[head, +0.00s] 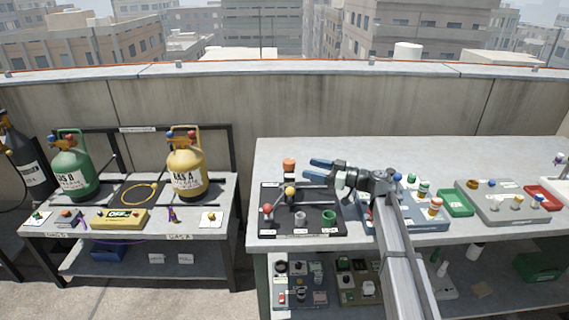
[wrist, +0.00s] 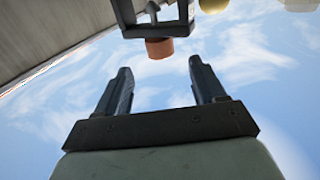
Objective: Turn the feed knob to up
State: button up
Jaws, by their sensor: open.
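A black panel (head: 267,194) lies on the right bench and carries several knobs. An orange-topped one (head: 289,163) stands at its back edge, a red one (head: 267,209) at its left and a yellow one (head: 290,191) in the middle. A grey piece (head: 300,217) and a green piece (head: 329,215) sit at its front. The labels are too small to read, so I cannot tell which is the feed knob. My gripper (head: 311,170) is open and empty, to the right of the orange-topped knob. In the wrist view an orange cylinder (wrist: 160,48) shows just beyond my open fingers.
A grey-blue panel (head: 432,218) with several small parts lies partly behind my arm. A green tray (head: 456,202) and another grey panel (head: 500,205) are farther right. The left bench holds a green cylinder (head: 72,168) and a yellow cylinder (head: 187,165). The bench back is clear.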

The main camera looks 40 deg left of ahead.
aim_at(284, 168)
jog(key=x, duration=1)
jog(key=shift+s+a, duration=0.1)
jog(key=shift+a, duration=0.2)
jog(key=c, duration=1)
jog(key=shift+o, duration=0.2)
jog(key=shift+g, duration=0.3)
jog(key=n+g+h, duration=0.2)
jog(key=n+g, duration=0.1)
jog(key=shift+g, duration=0.3)
jog(key=shift+s+d+n+g+h, duration=0.15)
jog(key=shift+n+g+h, duration=0.85)
jog(key=shift+g+h, duration=0.15)
jog(key=shift+s+d+n+g+h, duration=0.15)
jog(key=shift+n+g+h, duration=0.9)
jog(key=shift+h, duration=0.2)
